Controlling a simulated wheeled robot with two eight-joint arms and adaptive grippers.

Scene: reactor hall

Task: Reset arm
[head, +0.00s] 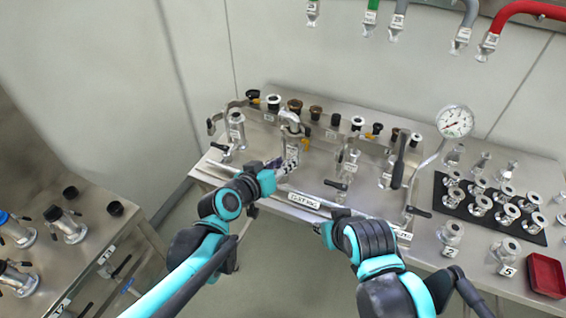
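My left arm reaches in from the bottom left. Its gripper (275,171) is at the front of the metal bench (225,172), by a labelled steel fitting (292,136) with a curved top. The fingers are small and dark against the fitting, so I cannot tell whether they touch it or how they are set. My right arm comes in from the bottom right. Its gripper (325,229) is at the bench's front edge, below a white label plate (310,201). Its fingers are mostly hidden behind the wrist.
A pressure gauge (454,122) stands at the right of the bench. A black mat (453,208) holds several steel flanges, with a red tray (546,273) in front. A side table (140,225) with several fittings is at left. Hoses (470,14) hang above.

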